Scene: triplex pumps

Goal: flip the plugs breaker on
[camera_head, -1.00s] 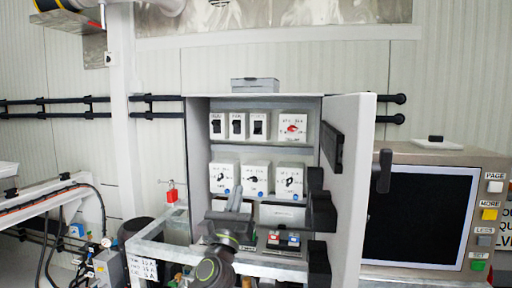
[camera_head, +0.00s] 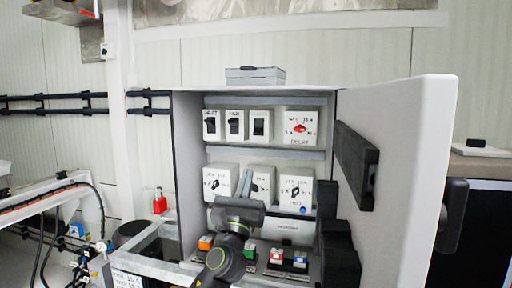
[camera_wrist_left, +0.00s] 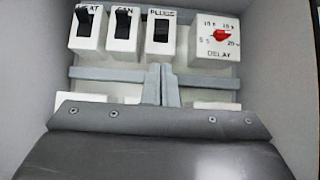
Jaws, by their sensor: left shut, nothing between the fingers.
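The plugs breaker (camera_wrist_left: 161,33) is a white block with a black switch, labelled PLUGS, in the top row of the open cabinet. In the head view it is the third breaker (camera_head: 259,126) from the left. Its black lever appears lower in its slot than the levers beside it. My left gripper (camera_head: 244,178) is shut and empty, in front of the middle row and below the breaker. In the left wrist view its closed fingers (camera_wrist_left: 161,84) point up just below the plugs breaker, apart from it as far as I can tell. My right gripper is not in view.
The heat breaker (camera_wrist_left: 88,25) and the fan breaker (camera_wrist_left: 125,29) stand left of it. The delay dial (camera_wrist_left: 219,38) with a red knob is to the right. The cabinet door (camera_head: 397,180) stands open on the right. Dial blocks (camera_head: 296,192) fill the middle row.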

